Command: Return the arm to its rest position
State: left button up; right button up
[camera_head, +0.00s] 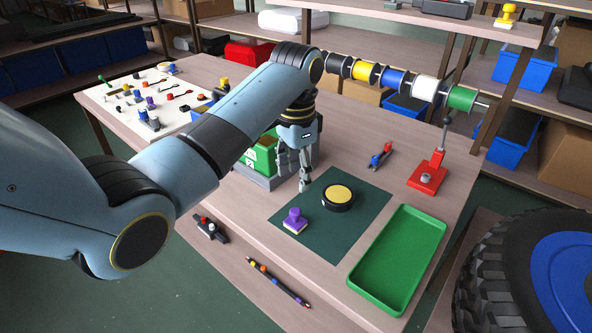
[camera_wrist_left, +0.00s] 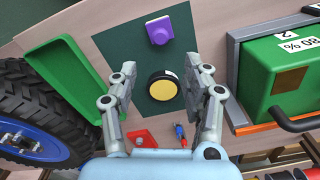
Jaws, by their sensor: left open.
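My left arm comes in from the left in the head view and reaches over the table. Its gripper (camera_head: 304,180) hangs pointing down near the left edge of the dark green mat (camera_head: 355,229). In the left wrist view the left gripper (camera_wrist_left: 166,80) has its fingers spread with nothing held between them. A round black piece with a yellow top (camera_head: 339,197) lies on the mat; in the wrist view it (camera_wrist_left: 163,87) appears between the fingers but farther down. A purple stamp-like block (camera_head: 295,221) stands on the mat. My right gripper is in neither view.
A green tray (camera_head: 397,262) lies at the table's right front. A green box (camera_head: 262,154) stands behind my gripper. A red stand (camera_head: 428,173) and a rod of coloured spools (camera_head: 398,80) are at the right. A large tyre (camera_head: 500,262) is beside the table.

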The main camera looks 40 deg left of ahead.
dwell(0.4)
pick_arm(q)
jog(key=s+d+f+n+t, duration=0.1)
jog(key=s+f+n, duration=0.15)
jog(key=s, duration=1.05)
jog(key=s+d+r+n+t, duration=0.1)
jog(key=s+r, duration=0.2)
jog(key=s, duration=0.4)
jog(key=s+d+r+n+t, duration=0.1)
jog(key=s+r+t, duration=0.15)
jog(key=s, duration=0.45)
notch_tip(320, 180, down, 32)
jog(key=a+g+b, duration=0.2)
jog(key=g+b, duration=0.1)
jog(key=b, duration=0.4)
jog(key=s+a+f+b, duration=0.1)
jog(key=s+f+b, duration=0.5)
jog(key=s+f, duration=1.3)
notch_tip(320, 180, down, 4)
jog(key=shift+s+a+r+g+y, duration=0.1)
jog(key=shift+s+a+g+y, duration=0.15)
jog(key=shift+s+g+y, duration=0.15)
